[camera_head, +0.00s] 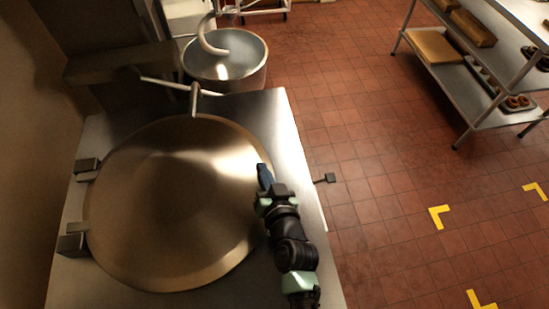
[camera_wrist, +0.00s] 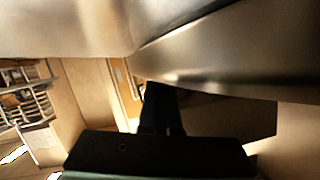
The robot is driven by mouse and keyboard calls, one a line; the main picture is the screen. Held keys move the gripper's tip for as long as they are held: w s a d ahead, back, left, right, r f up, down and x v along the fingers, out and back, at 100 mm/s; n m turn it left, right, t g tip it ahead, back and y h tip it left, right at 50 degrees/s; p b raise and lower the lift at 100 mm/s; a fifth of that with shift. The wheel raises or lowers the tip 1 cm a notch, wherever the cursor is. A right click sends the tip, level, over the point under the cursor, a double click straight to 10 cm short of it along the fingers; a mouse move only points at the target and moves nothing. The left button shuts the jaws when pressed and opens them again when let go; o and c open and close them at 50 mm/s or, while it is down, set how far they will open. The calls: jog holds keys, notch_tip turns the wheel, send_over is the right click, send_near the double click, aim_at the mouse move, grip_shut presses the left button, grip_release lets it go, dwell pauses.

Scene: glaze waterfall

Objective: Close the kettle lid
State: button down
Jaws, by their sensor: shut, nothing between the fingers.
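The kettle lid (camera_head: 165,210) is a large, round, shallow metal dome. In the head view it covers the kettle top, with its hinges (camera_head: 75,238) on the left. I cannot tell whether its rim rests fully down, and the kettle opening is hidden. My gripper (camera_head: 263,172) is at the lid's right edge, its fingers shut and empty. In the wrist view my dark fingers (camera_wrist: 160,105) are close to a curved metal rim (camera_wrist: 230,60) that fills the upper right. Whether they touch it is unclear.
The steel kettle top (camera_head: 268,115) surrounds the lid. A mixer bowl (camera_head: 225,75) with a hook stands behind it. A steel shelf rack (camera_head: 470,95) with trays is at the upper right. The tiled floor (camera_head: 370,170) to the right is clear, with yellow corner marks (camera_head: 440,215).

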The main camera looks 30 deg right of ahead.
jog(key=r, duration=0.1)
jog(key=r+p, duration=0.1)
jog(key=r, duration=0.1)
jog(key=shift+w+d, duration=0.2)
jog(key=shift+d, duration=0.15)
jog(key=b+v, duration=0.1)
jog(key=v, duration=0.9)
jog(key=shift+r+b, duration=0.2)
jog(key=shift+b, duration=0.2)
jog(key=shift+s+d, duration=0.1)
